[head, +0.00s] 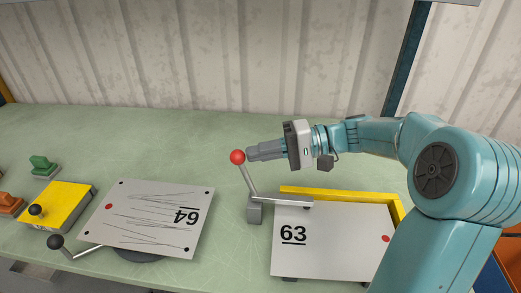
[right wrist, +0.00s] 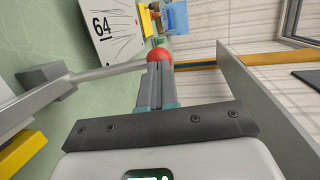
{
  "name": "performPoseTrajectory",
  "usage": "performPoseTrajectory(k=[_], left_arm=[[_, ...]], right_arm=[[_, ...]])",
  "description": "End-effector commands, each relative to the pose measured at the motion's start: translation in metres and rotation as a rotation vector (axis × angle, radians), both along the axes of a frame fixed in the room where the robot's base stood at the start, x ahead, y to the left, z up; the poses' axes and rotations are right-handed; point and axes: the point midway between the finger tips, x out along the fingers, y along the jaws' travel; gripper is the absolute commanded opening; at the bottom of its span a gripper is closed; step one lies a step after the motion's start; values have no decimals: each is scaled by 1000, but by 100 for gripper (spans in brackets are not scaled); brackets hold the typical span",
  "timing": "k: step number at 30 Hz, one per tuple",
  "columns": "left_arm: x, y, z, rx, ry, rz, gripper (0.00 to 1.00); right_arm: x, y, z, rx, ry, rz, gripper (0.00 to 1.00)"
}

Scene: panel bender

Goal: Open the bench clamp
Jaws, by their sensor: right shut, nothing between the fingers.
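The bench clamp has a grey block (head: 254,210), a thin lever (head: 247,178) ending in a red ball knob (head: 237,157), and a flat bar (head: 284,201) reaching right over the edge of plate 63 (head: 325,245). The lever stands up, tilted left. My right gripper (head: 250,154) is shut and empty, its fingertips just right of the knob. In the right wrist view the knob (right wrist: 160,55) shows right at the fingertips, partly hidden by them; I cannot tell whether they touch. The lever (right wrist: 105,72) runs left from it. My left gripper is not in view.
Plate 63 sits against a yellow corner stop (head: 335,194). To the left, plate 64 (head: 140,230) lies over a dark round base, near a black-knobbed lever (head: 56,242) and a yellow box (head: 55,208). The green bench (head: 130,145) behind is clear up to the corrugated wall.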

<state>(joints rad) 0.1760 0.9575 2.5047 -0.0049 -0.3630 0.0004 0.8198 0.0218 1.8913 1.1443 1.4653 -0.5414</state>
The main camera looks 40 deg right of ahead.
Motion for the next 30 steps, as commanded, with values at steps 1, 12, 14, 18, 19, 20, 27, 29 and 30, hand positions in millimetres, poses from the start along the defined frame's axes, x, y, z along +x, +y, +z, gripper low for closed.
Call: performPoseTrajectory(k=[1, 12, 14, 18, 19, 20, 27, 29, 30], left_arm=[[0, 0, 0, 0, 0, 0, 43], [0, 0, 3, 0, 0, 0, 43], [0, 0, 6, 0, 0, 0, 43], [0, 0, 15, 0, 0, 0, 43], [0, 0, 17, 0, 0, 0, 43], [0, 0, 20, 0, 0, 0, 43], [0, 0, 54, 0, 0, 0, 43], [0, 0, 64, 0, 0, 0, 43], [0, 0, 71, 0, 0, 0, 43]], right_arm=[[0, 0, 0, 0, 0, 0, 0], [2, 2, 1, -10, 16, 4, 0], [4, 4, 2, -22, 28, 4, 0], [10, 10, 4, -61, 80, 8, 0], [12, 11, 4, -73, 96, 8, 0], [14, 13, 5, -87, 111, 8, 0], [35, 31, 4, -216, 275, 10, 0], [41, 35, 2, -254, 320, 11, 0], [45, 38, 1, -277, 350, 11, 0]])
